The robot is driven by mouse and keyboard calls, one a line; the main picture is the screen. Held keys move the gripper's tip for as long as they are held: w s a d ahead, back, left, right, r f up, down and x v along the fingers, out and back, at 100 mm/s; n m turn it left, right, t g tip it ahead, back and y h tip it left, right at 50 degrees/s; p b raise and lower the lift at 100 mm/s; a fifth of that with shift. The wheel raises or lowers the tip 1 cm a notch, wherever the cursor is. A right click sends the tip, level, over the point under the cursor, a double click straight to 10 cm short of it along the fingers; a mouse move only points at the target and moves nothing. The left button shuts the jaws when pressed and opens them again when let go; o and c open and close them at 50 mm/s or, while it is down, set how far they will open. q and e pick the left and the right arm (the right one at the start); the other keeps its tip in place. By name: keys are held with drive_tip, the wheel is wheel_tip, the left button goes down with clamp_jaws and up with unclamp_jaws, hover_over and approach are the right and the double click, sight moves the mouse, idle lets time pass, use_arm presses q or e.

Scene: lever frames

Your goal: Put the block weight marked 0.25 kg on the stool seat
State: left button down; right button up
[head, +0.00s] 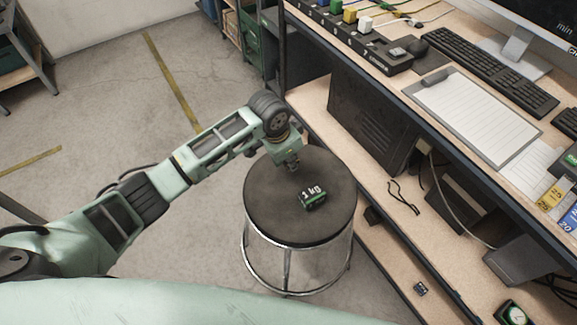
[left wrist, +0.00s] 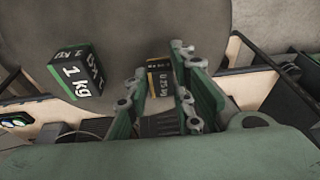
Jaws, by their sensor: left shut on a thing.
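The block weight marked 0.25 kg (left wrist: 159,77) is small and black with a yellow edge. It sits between the fingers of my left gripper (left wrist: 160,68), which is shut on it. In the head view my left gripper (head: 291,165) is over the far part of the round dark stool seat (head: 265,215), and the block cannot be made out there. The seat fills the upper part of the left wrist view (left wrist: 205,25). I cannot tell whether the block touches the seat. My right gripper is not in view.
A black and green 1 kg block (head: 313,199) rests on the seat, near my left gripper; it also shows in the wrist view (left wrist: 76,77). A wooden desk (head: 310,95) with a clipboard (head: 485,115) and keyboard stands to the right. The seat's left and near parts are clear.

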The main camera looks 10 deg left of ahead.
sight(288, 168)
use_arm(q)
drive_tip(key=shift+s+a+x, duration=0.1)
drive_tip(key=shift+s+x, duration=0.1)
drive_tip(key=shift+x, duration=0.7)
drive_tip(key=shift+s+a+x, duration=0.1)
drive_tip(key=shift+s+x, duration=0.1)
drive_tip(key=shift+x, duration=0.75)
drive_tip(key=shift+f, duration=0.15)
drive_tip(key=shift+f, duration=0.15)
drive_tip(key=c, duration=1.5)
unclamp_jaws()
drive_tip(key=shift+r, duration=0.6)
drive_tip(key=v, duration=1.1)
drive_tip(key=shift+s+a+p, duration=0.15)
drive_tip(key=shift+p, duration=0.15)
